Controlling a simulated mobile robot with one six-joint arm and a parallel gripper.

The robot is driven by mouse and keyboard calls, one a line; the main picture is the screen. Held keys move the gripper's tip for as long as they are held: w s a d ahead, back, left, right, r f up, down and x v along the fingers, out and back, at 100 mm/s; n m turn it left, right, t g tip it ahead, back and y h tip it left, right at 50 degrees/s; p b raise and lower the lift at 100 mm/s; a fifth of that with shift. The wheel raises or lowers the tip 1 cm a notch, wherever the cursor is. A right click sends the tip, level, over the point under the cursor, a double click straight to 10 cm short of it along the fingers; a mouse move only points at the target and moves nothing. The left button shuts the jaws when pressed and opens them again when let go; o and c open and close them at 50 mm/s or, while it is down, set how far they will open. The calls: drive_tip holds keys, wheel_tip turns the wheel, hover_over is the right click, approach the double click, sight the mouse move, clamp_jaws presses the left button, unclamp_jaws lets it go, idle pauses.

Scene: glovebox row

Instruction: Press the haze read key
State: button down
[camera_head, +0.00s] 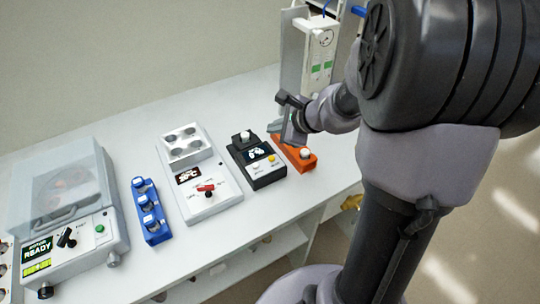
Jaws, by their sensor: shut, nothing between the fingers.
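A small black instrument (262,181) with a raised, white-topped part at its back and a small lit display (256,153) stands on the white bench, right of centre. A yellow key (272,158) and a pale key (256,169) sit on its front face. Their labels are too small to read, so I cannot tell which is the haze read key. My gripper (278,128) is shut and empty. It appears behind and to the right of the black instrument, apart from both keys. My wrist hides part of the area beyond.
An orange block (293,149) with a white cap stands right of the black instrument, close to my gripper. A white heater-like unit (213,196), a blue rack (152,226) and a lidded centrifuge-like machine (80,247) stand left. A panel with a gauge (322,45) rises behind.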

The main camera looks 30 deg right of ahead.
wheel_tip(320, 180, down, 9)
drive_tip(key=b, duration=0.7)
drive_tip(key=shift+r+b, duration=0.2)
drive_tip(key=shift+b, duration=0.15)
drive_tip(key=shift+f, duration=0.1)
idle(1.2)
drive_tip(key=shift+f+b, duration=0.3)
drive_tip(key=shift+b, duration=0.2)
drive_tip(key=shift+f+b, duration=0.4)
drive_tip(key=shift+b, duration=0.05)
idle(0.4)
drive_tip(key=shift+r, duration=0.15)
drive_tip(key=shift+r+p, duration=0.65)
wheel_tip(320, 180, up, 5)
drive_tip(key=p, duration=0.4)
